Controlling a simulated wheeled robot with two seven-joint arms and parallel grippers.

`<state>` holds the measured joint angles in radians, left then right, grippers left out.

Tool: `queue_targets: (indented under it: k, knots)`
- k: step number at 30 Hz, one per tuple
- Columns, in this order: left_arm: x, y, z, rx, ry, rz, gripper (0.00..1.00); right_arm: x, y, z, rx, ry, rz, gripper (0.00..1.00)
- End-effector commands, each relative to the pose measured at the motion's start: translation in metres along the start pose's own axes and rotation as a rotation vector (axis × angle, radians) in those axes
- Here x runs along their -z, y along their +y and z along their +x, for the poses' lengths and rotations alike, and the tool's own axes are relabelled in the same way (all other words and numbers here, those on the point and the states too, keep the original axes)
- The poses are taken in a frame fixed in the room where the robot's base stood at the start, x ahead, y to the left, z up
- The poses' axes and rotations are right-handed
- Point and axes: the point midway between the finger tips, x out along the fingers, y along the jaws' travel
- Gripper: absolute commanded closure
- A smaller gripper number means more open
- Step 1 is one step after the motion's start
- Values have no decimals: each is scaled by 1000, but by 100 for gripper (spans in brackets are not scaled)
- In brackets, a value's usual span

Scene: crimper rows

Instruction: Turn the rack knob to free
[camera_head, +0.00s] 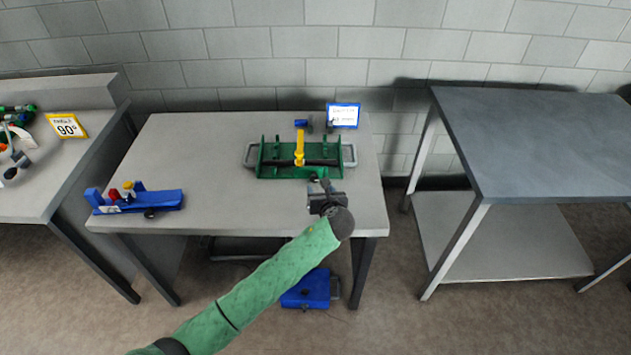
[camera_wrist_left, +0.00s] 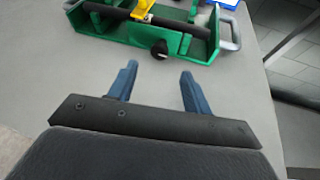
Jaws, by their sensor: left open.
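The green rack (camera_head: 270,172) stands on the middle table, with a dark bar across it and a yellow upright piece (camera_head: 299,147) at its middle. In the left wrist view the rack (camera_wrist_left: 100,22) fills the top, and a black knob (camera_wrist_left: 160,49) sits on its near side. The knob has a small pale mark. My left gripper (camera_head: 322,183) is just in front of the rack. Its two blue fingers (camera_wrist_left: 154,82) are open and empty, short of the knob, which lies beyond and between them. My right gripper is in neither view.
A blue fixture (camera_head: 165,201) with small red and yellow parts is at the table's left. A blue-framed sign (camera_head: 343,115) stands behind the rack. A 90° sign (camera_head: 67,126) is on the left bench. A grey table (camera_head: 560,140) stands right. A blue box (camera_head: 308,288) is below.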

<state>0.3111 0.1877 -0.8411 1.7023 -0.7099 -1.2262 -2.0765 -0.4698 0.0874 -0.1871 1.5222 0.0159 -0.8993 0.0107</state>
Motion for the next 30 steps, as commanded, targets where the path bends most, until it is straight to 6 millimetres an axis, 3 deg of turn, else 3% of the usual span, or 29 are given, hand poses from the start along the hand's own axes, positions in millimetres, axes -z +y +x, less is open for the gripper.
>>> queue_targets:
  k: [7,21,30]
  knots:
    - [-2,0,11,0,0,43,50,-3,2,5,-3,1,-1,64]
    - [-1,0,71,-1,2,41,50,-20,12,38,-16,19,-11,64]
    - [0,0,78,0,1,39,50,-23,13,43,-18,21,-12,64]
